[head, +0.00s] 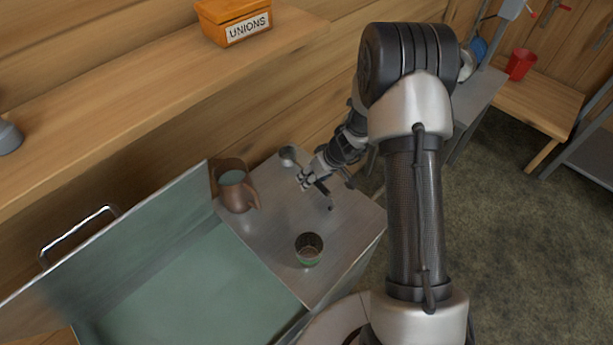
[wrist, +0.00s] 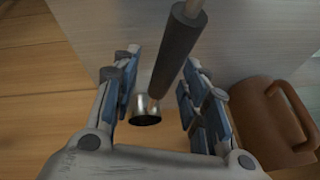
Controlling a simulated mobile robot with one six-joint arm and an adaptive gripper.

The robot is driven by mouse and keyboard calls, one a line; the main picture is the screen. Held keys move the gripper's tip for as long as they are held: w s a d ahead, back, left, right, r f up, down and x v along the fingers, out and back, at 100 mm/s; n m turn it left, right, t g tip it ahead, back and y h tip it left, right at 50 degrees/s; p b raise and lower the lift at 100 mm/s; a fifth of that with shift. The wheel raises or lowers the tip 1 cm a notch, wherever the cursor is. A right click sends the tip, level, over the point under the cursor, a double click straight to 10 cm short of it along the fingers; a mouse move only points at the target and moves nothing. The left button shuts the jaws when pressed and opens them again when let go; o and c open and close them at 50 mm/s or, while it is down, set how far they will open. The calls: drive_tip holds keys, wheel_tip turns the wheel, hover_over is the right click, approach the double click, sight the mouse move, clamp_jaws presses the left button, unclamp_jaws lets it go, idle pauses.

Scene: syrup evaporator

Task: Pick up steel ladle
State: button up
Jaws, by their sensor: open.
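The steel ladle (head: 288,154) is at the back of the metal work surface, its round bowl to the left of my gripper and its dark handle on the other side. In the wrist view the ladle's black grip (wrist: 178,50) runs down between my fingers, with the shiny bowl (wrist: 146,108) nearer the palm. My gripper (head: 305,181) is open over the ladle. In the wrist view the fingers of my gripper (wrist: 160,78) stand on either side of the handle, with a gap on each side. The gripper hides part of the ladle in the head view.
A brown jug (head: 237,192) stands left of the ladle and shows close to the right finger in the wrist view (wrist: 268,118). A large greenish pan (head: 190,285) adjoins on the left. A wooden wall rises behind.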

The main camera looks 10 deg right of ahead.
drive_tip(key=shift+c, duration=0.2)
clamp_jaws()
idle(0.4)
